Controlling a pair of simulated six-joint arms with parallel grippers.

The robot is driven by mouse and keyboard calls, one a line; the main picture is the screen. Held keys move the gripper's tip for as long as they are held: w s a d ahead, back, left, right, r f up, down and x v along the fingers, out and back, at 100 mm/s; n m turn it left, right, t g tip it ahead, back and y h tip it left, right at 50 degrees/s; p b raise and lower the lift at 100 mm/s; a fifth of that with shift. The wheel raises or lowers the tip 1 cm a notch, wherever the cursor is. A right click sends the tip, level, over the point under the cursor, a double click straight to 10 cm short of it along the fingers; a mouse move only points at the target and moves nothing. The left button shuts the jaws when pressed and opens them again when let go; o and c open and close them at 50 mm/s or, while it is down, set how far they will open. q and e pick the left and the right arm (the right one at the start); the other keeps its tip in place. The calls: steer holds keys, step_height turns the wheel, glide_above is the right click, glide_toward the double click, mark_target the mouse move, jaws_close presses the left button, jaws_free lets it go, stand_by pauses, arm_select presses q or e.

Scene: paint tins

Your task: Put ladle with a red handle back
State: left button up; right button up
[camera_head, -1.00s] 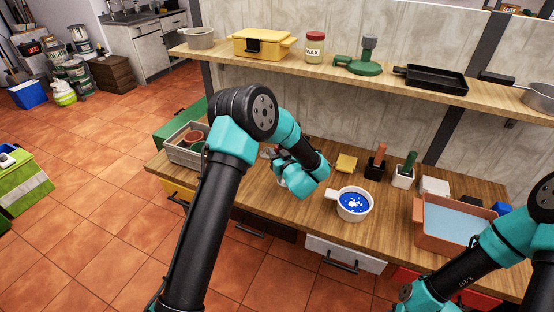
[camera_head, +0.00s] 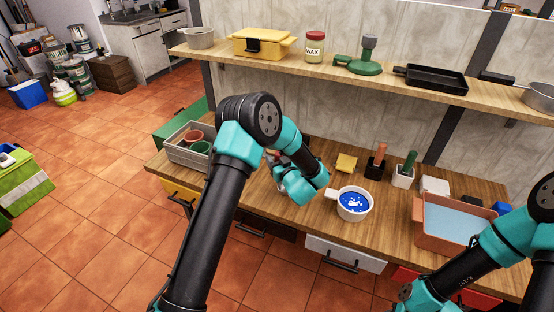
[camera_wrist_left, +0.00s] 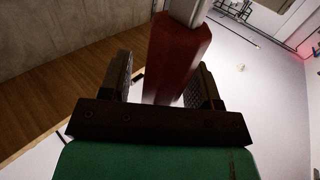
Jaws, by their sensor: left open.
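In the left wrist view a red handle (camera_wrist_left: 180,50) with a pale metal shaft at its upper end lies at the space between my left gripper's fingers. My left gripper (camera_wrist_left: 163,66) is open, with a gap visible beside the handle on the left. The handle overlaps the right finger in the picture; I cannot tell whether they touch. The ladle's bowl is out of that view. In the head view my left wrist and arm hide most of the gripper; a small reddish part (camera_head: 271,157) shows behind the arm. My right gripper is outside the frames; only its arm shows.
A white pot of blue paint (camera_head: 354,204) stands right of my left wrist. Behind are a yellow sponge (camera_head: 346,163), a black holder (camera_head: 375,169) with a red-handled item and a white holder (camera_head: 402,177) with a green-handled item. A grey crate (camera_head: 187,156) holds pots at left.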

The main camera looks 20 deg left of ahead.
arm_select(q)
steer(key=shift+f, duration=0.1)
steer(key=shift+s+d, duration=0.15)
steer(key=shift+d, duration=0.05)
steer(key=v, duration=1.7)
steer(key=shift+s+a+r, duration=0.2)
steer(key=shift+r, duration=0.05)
